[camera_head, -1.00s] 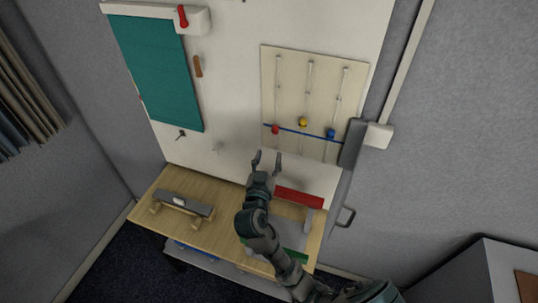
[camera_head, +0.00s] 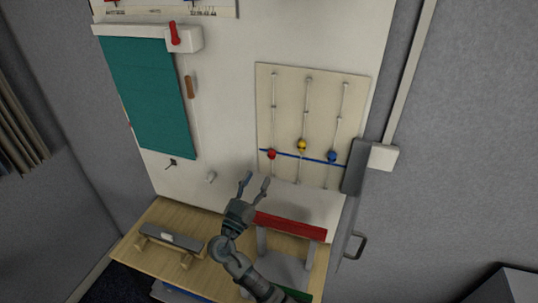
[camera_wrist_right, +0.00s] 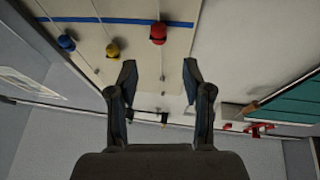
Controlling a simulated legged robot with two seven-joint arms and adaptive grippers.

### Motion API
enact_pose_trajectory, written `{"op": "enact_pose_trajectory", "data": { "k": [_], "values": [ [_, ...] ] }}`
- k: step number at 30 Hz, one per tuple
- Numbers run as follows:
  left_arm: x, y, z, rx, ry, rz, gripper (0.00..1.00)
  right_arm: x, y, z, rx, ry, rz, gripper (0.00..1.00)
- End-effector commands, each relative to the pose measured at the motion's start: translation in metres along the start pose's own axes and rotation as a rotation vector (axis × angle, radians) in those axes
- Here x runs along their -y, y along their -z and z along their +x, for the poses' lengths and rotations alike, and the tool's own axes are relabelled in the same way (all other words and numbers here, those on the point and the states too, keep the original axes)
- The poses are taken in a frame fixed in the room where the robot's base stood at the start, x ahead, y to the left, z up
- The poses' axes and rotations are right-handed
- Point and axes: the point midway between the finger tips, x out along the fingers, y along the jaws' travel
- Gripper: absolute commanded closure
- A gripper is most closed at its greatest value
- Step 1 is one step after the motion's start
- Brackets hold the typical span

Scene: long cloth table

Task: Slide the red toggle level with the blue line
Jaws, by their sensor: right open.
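The red toggle (camera_head: 271,155) is a round knob on the leftmost rod of a cream board (camera_head: 324,95). The blue line (camera_head: 317,159) runs across the board. In the head view the red toggle overlaps this line. In the wrist view, which is upside down, the red toggle (camera_wrist_right: 158,33) shows close to the blue line (camera_wrist_right: 120,20); exact alignment is hard to tell. My right gripper (camera_head: 256,180) is open and empty, below and slightly left of the red toggle. Its fingers (camera_wrist_right: 158,80) show apart in the wrist view. My left gripper is out of view.
A yellow knob (camera_head: 302,145) and a blue knob (camera_head: 333,157) sit on the neighbouring rods. A red bar (camera_head: 290,226) stands on the wooden table (camera_head: 187,218) below. A grey box (camera_head: 356,166) is right of the board.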

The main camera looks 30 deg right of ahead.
Motion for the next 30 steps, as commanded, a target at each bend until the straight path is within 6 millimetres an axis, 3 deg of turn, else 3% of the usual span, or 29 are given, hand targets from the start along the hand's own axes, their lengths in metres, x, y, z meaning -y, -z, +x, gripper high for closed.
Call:
{"op": "enact_pose_trajectory", "data": {
  "k": [4, 10, 16, 24, 26, 30],
  "values": [
    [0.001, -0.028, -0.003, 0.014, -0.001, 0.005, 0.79, -0.001, 0.005, 0.037, -0.003, -0.002, -0.001, 0.5],
    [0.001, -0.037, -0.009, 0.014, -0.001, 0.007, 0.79, 0.0, 0.003, 0.072, -0.002, 0.0, -0.002, 0.5],
    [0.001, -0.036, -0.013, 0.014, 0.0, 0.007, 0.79, 0.0, 0.001, 0.087, 0.0, 0.001, -0.002, 0.5],
    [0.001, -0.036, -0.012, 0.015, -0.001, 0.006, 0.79, 0.0, 0.0, 0.088, 0.0, 0.001, -0.001, 0.5],
    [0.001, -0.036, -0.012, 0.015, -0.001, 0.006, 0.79, 0.0, 0.0, 0.088, 0.0, 0.001, -0.001, 0.6],
    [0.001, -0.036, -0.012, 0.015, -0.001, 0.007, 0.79, 0.0, 0.0, 0.088, 0.0, 0.001, -0.001, 0.95]
  ]
}}
